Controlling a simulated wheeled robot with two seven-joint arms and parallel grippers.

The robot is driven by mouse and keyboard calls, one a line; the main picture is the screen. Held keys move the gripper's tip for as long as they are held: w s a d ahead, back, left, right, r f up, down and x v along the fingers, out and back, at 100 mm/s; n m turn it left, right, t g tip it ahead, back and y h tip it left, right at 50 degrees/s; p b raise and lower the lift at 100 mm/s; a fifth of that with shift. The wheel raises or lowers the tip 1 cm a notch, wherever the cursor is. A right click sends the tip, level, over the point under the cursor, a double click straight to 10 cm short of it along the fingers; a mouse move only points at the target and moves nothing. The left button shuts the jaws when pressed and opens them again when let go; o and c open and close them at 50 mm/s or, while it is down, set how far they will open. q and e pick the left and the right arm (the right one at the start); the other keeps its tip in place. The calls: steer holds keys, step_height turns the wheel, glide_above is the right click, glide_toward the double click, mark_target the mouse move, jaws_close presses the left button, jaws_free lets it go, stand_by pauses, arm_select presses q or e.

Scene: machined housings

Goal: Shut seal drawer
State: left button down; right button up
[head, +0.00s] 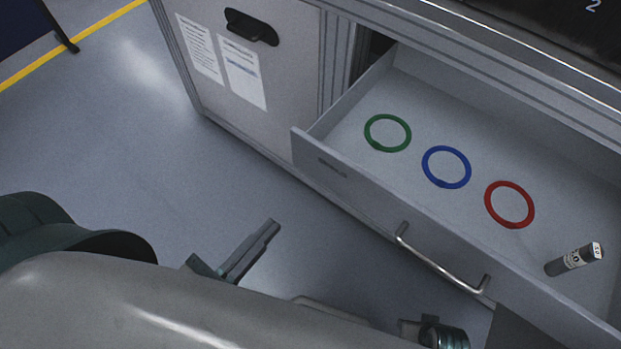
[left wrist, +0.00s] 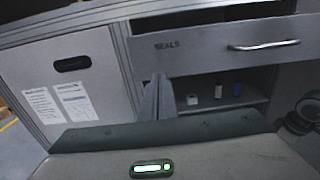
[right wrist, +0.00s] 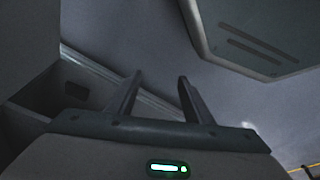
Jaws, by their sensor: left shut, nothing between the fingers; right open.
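The seal drawer (head: 390,205) stands pulled open from the cabinet, with a bar handle (head: 440,260) on its front. Inside lie a green ring (head: 387,133), a blue ring (head: 446,167) and a red ring (head: 509,204), and a dark labelled cylinder (head: 574,259). In the left wrist view the drawer front (left wrist: 205,48) reads "SEALS". My left gripper (head: 270,228) is shut and empty, in front of the drawer and left of its handle, apart from it in the head view. My right gripper (right wrist: 160,82) is open, with nothing between its fingers.
A cabinet door (head: 240,55) with two paper sheets and a black recessed handle is left of the drawer. The floor (head: 150,140) at left is clear, with a yellow line.

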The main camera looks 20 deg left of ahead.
arm_select(q)
steer(key=p, duration=0.3)
glide_toward(322, 170)
steer(key=p+x, duration=0.2)
steer(key=x, duration=0.2)
steer(key=shift+w+d+r+p, duration=0.1)
steer(key=shift+w+r+p, duration=0.05)
steer(key=shift+p, duration=0.15)
steer(key=shift+p+x, duration=0.35)
steer(key=shift+x, duration=0.75)
arm_select(e)
step_height(322, 170, down, 9)
steer(key=a+t, duration=0.1)
steer(key=shift+f+t+y, duration=0.15)
steer(key=shift+t+y, duration=0.15)
steer(key=shift+s+a, duration=0.1)
